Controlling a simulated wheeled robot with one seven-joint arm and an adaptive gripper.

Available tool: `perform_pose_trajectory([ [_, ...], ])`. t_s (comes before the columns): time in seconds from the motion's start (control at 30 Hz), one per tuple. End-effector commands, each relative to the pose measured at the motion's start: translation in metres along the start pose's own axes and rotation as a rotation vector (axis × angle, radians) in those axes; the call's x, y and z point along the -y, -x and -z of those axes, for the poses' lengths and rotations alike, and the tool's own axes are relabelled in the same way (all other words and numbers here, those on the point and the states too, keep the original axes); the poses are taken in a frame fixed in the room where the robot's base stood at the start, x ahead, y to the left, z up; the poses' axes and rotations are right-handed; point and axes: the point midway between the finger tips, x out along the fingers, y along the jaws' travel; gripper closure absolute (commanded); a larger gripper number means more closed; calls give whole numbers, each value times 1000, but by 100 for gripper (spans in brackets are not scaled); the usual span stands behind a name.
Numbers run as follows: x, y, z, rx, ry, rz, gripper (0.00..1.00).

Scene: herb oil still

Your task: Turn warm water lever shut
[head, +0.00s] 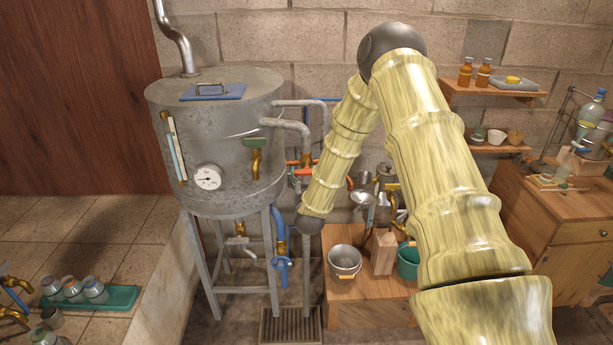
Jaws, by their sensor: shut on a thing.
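A red-orange lever (292,162) shows on the pipework right of the still, close to my forearm. A second red handle (303,172) shows just below it. A small red piece (350,183) peeks out right of my forearm. I cannot tell which of these is the warm water lever or how far it is turned. My forearm slopes down in front of the pipes, ending at a dark grey joint.
The metal still (225,135) stands left of my arm, with a brass tap (256,160) and a blue valve (282,262) below. A wooden bench (350,312) holds a steel pot (345,262) and a green bucket (408,262). A floor grate (290,325) lies in front.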

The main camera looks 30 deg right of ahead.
Motion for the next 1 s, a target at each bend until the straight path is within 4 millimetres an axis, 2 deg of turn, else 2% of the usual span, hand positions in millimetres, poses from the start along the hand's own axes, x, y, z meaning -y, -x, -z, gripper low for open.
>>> perform_pose_trajectory([
  [0.67, 2, 0, 2, -2, -102, 3, 46],
  [0.7, 2, 0, 2, -3, -102, 3, 20],
  [0.8, 2, 0, 2, -3, -101, 2, 2],
  [1.0, 0, 0, 1, -2, -100, 0, 0],
])
